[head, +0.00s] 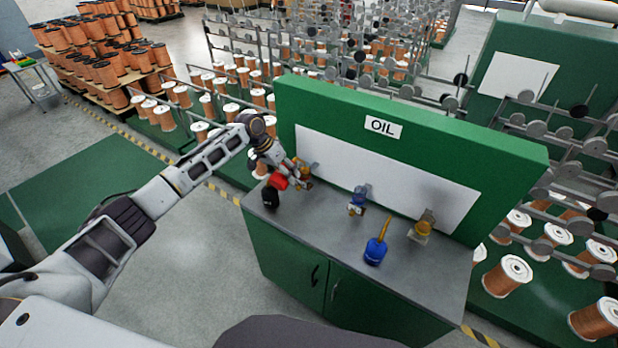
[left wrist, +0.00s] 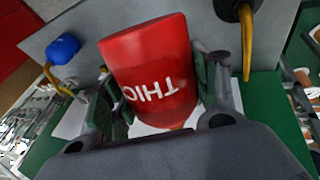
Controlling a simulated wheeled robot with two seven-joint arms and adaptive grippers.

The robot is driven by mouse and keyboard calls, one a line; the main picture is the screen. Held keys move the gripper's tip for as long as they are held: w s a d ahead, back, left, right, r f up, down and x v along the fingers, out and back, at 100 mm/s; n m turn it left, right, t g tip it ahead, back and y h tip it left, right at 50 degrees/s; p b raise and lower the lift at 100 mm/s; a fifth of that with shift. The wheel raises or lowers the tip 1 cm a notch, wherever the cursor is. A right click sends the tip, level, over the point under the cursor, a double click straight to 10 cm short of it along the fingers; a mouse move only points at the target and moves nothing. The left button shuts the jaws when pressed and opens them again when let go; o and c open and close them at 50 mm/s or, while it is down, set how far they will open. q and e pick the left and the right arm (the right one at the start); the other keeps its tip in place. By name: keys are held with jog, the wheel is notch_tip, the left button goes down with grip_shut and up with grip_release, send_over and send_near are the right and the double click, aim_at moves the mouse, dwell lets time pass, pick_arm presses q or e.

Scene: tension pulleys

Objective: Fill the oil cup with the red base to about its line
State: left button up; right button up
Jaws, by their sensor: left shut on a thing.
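My left gripper (head: 287,172) is shut on a red oil can (head: 279,182), over the left end of the grey bench top. In the left wrist view the red can (left wrist: 150,72) lies between the two fingers (left wrist: 160,95), with white letters reading "THIC" on its side. The can appears tilted; its spout is hidden. Small yellow and metal parts (head: 304,172) show by the gripper at the back panel. I cannot make out a red base or an oil level there. My right gripper is not in view.
A back panel with an OIL sign (head: 383,127) rises behind. The bench front middle is clear.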

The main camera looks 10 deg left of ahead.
pick_arm(q)
jog(key=shift+w+r, duration=0.1)
jog(key=shift+r, duration=0.2)
dwell(1.8)
jog(key=shift+f, duration=0.1)
jog(key=shift+s+f+t, duration=0.25)
jog(key=shift+f+t, duration=0.25)
jog(key=shift+f, duration=0.35)
jog(key=shift+s+a+f+t+h+b, duration=0.1)
jog(key=shift+f+t+h+b, duration=0.4)
jog(key=shift+f+b, duration=0.15)
jog(key=shift+f, duration=0.15)
jog(key=shift+f+m+t+h+b, duration=0.35)
jog(key=shift+f+t+b, duration=0.5)
jog(key=shift+b, duration=0.45)
jog(key=shift+f+t+h+b, duration=0.25)
jog(key=shift+t+b, duration=0.3)
jog(key=shift+b, duration=0.25)
